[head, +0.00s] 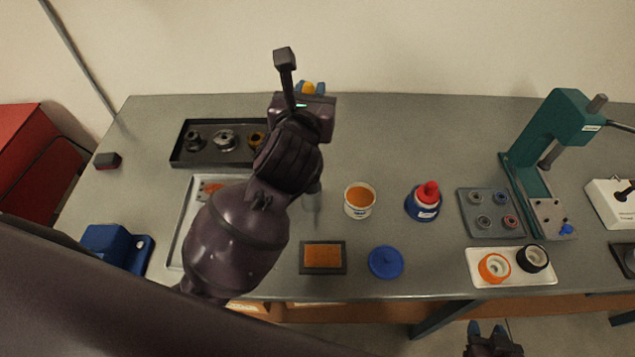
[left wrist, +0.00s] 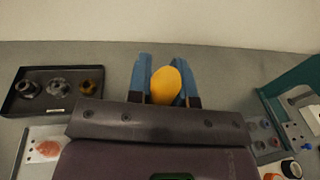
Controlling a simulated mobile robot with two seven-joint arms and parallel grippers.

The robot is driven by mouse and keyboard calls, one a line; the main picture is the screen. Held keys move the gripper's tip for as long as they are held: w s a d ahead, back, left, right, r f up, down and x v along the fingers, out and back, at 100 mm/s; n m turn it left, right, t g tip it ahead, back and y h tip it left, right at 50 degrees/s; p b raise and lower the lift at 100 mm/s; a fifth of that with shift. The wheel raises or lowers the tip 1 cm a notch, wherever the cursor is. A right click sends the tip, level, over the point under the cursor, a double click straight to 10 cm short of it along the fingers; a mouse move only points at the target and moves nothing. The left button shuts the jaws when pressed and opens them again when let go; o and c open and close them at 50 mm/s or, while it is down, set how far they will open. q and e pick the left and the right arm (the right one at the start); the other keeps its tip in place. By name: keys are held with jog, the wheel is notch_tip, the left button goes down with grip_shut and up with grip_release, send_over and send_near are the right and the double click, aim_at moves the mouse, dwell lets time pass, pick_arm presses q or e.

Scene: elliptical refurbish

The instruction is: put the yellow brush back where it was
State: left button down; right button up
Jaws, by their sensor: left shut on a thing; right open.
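The yellow brush (head: 308,88) is between the blue fingertips of my left gripper (head: 310,89), near the back edge of the bench. Only its rounded yellow end shows; the rest is hidden by my gripper and arm. In the left wrist view the yellow end (left wrist: 166,87) sits between the two blue fingers of the left gripper (left wrist: 167,82), which is shut on it. My right gripper (head: 487,331) is open and empty, low at the front, before the bench edge.
An open orange-filled tub (head: 359,200), a red-topped blue bottle (head: 425,201), a blue lid (head: 386,262) and an orange pad (head: 323,257) stand mid-bench. A black parts tray (head: 181,151) is left; a green press (head: 545,135) is right. The back middle is clear.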

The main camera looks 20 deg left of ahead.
pick_arm(q)
notch_tip(320, 180, down, 20)
jog(key=b, duration=0.2)
jog(key=shift+b, duration=0.3)
pick_arm(e)
jog(key=shift+x, duration=0.85)
pick_arm(q)
jog(key=shift+s+d, duration=0.1)
pick_arm(e)
jog(key=shift+r, duration=0.1)
pick_arm(q)
jog(key=c, duration=1)
grip_release()
jog(key=shift+f, duration=0.1)
